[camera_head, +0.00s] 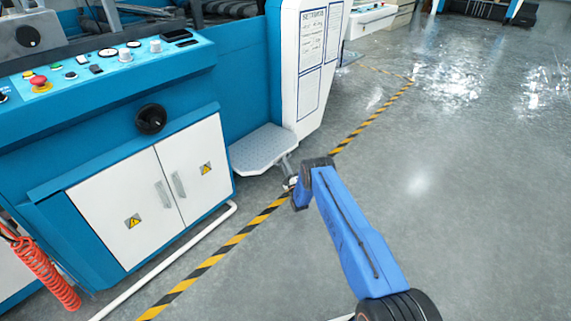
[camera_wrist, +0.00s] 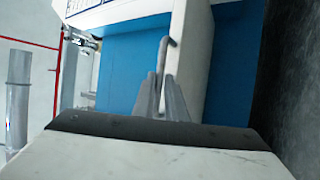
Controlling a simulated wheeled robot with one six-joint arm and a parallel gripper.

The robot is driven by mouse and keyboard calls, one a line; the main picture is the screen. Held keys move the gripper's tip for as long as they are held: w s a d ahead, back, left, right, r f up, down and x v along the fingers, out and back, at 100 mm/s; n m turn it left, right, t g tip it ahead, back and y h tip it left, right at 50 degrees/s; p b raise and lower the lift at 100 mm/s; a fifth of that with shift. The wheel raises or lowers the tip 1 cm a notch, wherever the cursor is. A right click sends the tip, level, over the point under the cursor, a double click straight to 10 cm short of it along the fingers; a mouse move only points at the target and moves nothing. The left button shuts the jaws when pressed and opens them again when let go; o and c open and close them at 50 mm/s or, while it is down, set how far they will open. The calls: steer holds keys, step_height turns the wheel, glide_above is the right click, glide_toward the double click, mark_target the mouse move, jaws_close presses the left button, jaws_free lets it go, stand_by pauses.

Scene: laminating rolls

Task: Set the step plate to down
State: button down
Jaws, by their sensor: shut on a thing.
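The step plate (camera_head: 262,149) is a grey, textured metal tread at the foot of the blue machine, between the white cabinet doors and the white end panel. It looks roughly level, sticking out low above the floor. A thin grey bar (camera_head: 286,166) shows at its right front edge. My gripper (camera_head: 291,182) is low beside that corner, at the end of my blue arm. In the wrist view, the two grey fingers (camera_wrist: 163,98) are closed together on a thin grey bar (camera_wrist: 162,57) with a bent tip. The tread cannot be made out in the wrist view.
The blue machine (camera_head: 238,60) fills the left, with a control panel (camera_head: 100,62), black knob (camera_head: 151,119) and white doors (camera_head: 150,190). A white pipe (camera_head: 170,258) and a yellow-black floor stripe (camera_head: 222,252) run along its front. Open grey floor (camera_head: 470,190) lies right.

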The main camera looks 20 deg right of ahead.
steer(key=shift+s+a+f, duration=0.1)
steer(key=shift+a+f, duration=0.05)
steer(key=shift+f, duration=0.45)
steer(key=shift+s+a+f, duration=0.1)
steer(key=shift+a+f, duration=0.05)
steer(key=shift+f, duration=0.5)
steer(key=c, duration=1.8)
jaws_free()
steer(key=shift+c, duration=0.2)
steer(key=r+v, duration=0.1)
steer(key=v, duration=0.5)
steer(key=shift+s+d+t, duration=0.3)
steer(key=shift+s, duration=0.05)
steer(key=shift+r, duration=0.1)
steer(key=shift+d, duration=0.1)
